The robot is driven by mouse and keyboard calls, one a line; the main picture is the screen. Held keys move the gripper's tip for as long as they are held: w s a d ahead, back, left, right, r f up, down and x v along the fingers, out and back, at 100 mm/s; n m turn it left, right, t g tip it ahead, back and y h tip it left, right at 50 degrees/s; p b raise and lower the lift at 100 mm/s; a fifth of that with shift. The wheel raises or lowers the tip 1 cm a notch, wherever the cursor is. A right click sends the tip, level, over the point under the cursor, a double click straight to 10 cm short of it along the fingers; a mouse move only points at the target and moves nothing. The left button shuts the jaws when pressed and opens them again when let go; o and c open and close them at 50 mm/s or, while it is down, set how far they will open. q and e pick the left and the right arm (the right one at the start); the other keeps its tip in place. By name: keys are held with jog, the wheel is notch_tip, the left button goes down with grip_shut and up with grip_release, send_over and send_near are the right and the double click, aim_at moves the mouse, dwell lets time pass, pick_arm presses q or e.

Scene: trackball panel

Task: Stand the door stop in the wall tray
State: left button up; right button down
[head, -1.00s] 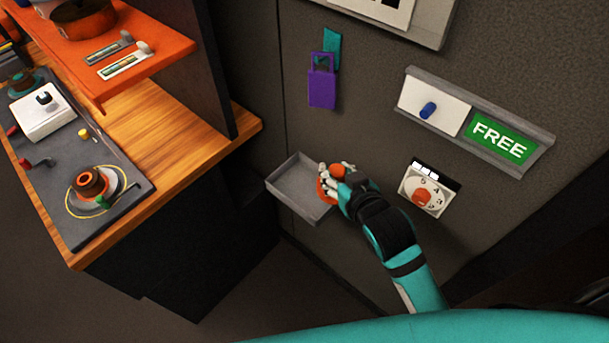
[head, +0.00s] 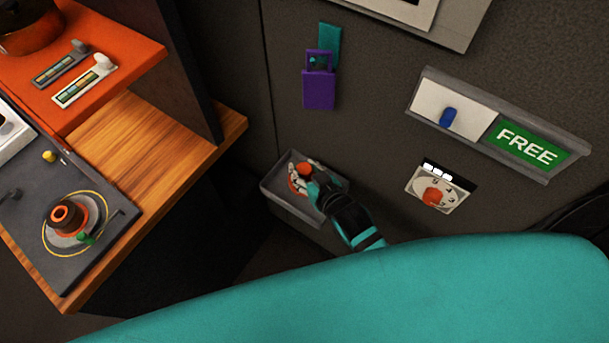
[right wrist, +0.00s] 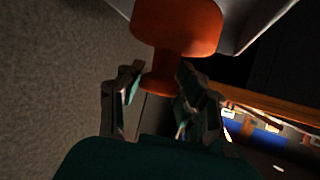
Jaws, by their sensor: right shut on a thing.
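The orange door stop (right wrist: 178,26) shows large in the right wrist view, with a wide end and a narrower neck. My right gripper (right wrist: 155,88) is shut on its neck. In the head view the gripper (head: 298,181) is over the opening of the grey wall tray (head: 292,206), and the orange of the door stop is partly hidden by the fingers. The tray is an open box on the dark wall. Pale tray surfaces (right wrist: 248,18) flank the wide end in the wrist view. I cannot tell whether the door stop touches the tray floor. My left gripper is out of view.
A dial panel (head: 452,187) is on the wall right of the tray. Above are a purple tag (head: 319,90) and a slider sign (head: 529,146) reading FREE. A wooden desk (head: 150,148) with an orange shelf (head: 120,64) stands left. My teal body fills the lower right.

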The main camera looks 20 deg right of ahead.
aim_at(307, 179)
jog(key=shift+w+f, duration=0.2)
jog(key=shift+f, duration=1.05)
jog(key=shift+s+f, duration=0.15)
jog(key=shift+f, duration=0.2)
jog(key=c, duration=1.4)
grip_release()
jog(key=shift+f, duration=0.3)
jog(key=o, duration=0.5)
jog(key=shift+r, duration=0.1)
